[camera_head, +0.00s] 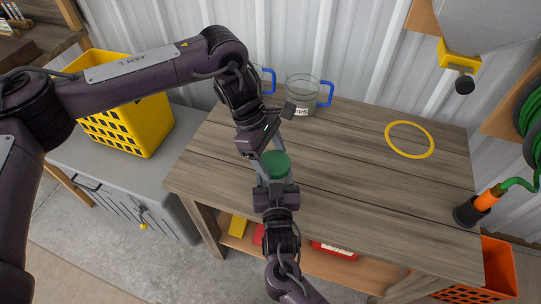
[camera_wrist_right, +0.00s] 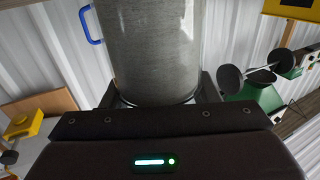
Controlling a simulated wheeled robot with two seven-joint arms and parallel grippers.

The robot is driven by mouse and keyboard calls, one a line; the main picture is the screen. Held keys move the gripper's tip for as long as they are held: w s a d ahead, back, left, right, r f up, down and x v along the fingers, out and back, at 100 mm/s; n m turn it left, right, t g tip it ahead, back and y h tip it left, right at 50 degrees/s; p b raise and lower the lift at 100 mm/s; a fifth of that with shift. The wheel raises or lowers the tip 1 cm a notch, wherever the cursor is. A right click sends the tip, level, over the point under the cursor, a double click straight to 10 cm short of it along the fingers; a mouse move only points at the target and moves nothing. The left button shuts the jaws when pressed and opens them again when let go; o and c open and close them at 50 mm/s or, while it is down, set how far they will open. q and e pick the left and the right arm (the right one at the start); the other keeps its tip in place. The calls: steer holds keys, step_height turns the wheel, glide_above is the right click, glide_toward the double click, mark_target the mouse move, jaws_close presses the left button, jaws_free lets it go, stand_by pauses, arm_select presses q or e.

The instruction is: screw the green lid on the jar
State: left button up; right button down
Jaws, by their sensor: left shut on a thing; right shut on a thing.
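The green lid (camera_head: 275,164) sits at the top of the jar, near the front-middle of the wooden table. My left gripper (camera_head: 271,155) reaches it from above and behind and is shut on the lid. My right gripper (camera_head: 275,182) comes from the front and is shut on the jar below the lid. In the right wrist view the jar (camera_wrist_right: 150,50) is a large grey see-through cylinder between the fingers. In the head view the jar is mostly hidden by the lid and gripper. I cannot tell how tightly the lid sits.
Two clear mugs with blue handles, one of them the labelled mug (camera_head: 301,97), stand at the back of the table (camera_head: 350,165). A yellow ring (camera_head: 410,140) lies at the right. A yellow crate (camera_head: 125,125) stands on the grey cabinet at left. The table's middle right is clear.

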arm_select(q)
steer(key=shift+w+d+m+g, duration=0.15)
steer(key=shift+m+g, duration=0.25)
steer(key=shift+m, duration=0.7)
steer(key=m, duration=0.2)
steer(key=d+m+g+y, duration=0.1)
steer(key=m, duration=0.1)
steer(key=shift+d, duration=0.15)
steer(key=m+y, duration=0.1)
steer(key=m, duration=0.2)
steer(key=shift+a+f+m+g+y, duration=0.1)
steer(key=shift+a+m+g+y, duration=0.1)
steer(key=shift+m+g+y, duration=0.15)
steer(key=shift+w+a+m, duration=0.1)
steer(key=shift+a+m, duration=0.1)
steer(key=shift+m, duration=0.15)
steer(key=o, duration=0.9)
steer(key=shift+a, duration=0.1)
steer(key=shift+o, duration=0.2)
